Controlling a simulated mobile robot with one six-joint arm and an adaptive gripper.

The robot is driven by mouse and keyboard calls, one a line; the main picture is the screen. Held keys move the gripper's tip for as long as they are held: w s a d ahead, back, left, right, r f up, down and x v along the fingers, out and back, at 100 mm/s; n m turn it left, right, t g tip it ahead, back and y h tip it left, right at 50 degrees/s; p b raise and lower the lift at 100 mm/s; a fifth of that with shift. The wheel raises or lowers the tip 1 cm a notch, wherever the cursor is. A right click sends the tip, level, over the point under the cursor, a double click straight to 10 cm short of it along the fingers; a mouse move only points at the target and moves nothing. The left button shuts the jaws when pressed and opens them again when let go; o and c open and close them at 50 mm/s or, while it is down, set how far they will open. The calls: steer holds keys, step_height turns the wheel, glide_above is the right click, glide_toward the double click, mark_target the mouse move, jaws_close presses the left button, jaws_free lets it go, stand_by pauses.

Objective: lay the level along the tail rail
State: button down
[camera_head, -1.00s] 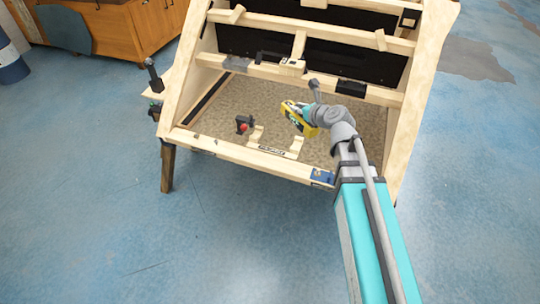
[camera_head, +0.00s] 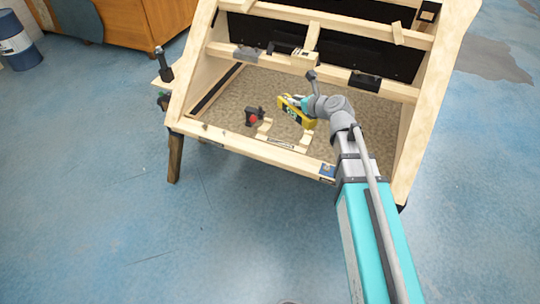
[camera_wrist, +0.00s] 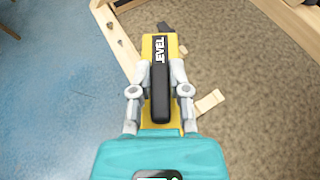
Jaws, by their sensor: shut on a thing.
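The yellow level (camera_head: 296,110) is in my gripper, above the brown floor of the wooden bodyframe. In the wrist view the level (camera_wrist: 160,55) shows its black grip and the word LEVEL between my gripper's fingers (camera_wrist: 156,85), which are shut on it. The level is apart from this rail in the head view. The gripper's fingertips are hard to see in the head view (camera_head: 306,104).
Two pale wooden cradle blocks (camera_head: 305,142) stand just behind the front rail. A black and red tool (camera_head: 254,117) is left of the level. A blue item (camera_head: 327,170) sits at the rail's right end. Black blocks (camera_head: 365,80) sit on the crossrail behind.

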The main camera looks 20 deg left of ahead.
steer(key=s+a+f+n+g+y+b, duration=0.1)
steer(key=a+f+n+g+b, duration=0.2)
steer(key=a, duration=0.8)
steer(key=a+f+n+g+y+b, duration=0.1)
steer(key=a+f+n+g+b, duration=0.2)
steer(key=a+f+b, duration=0.4)
steer(key=a+f, duration=0.1)
steer(key=a, duration=0.3)
steer(key=shift+s+a, duration=0.35)
steer(key=shift+s, duration=0.05)
steer(key=w+d+f+b, duration=0.2)
steer(key=d+f+b, duration=0.7)
steer(key=d, duration=0.4)
steer(key=shift+w, duration=0.25)
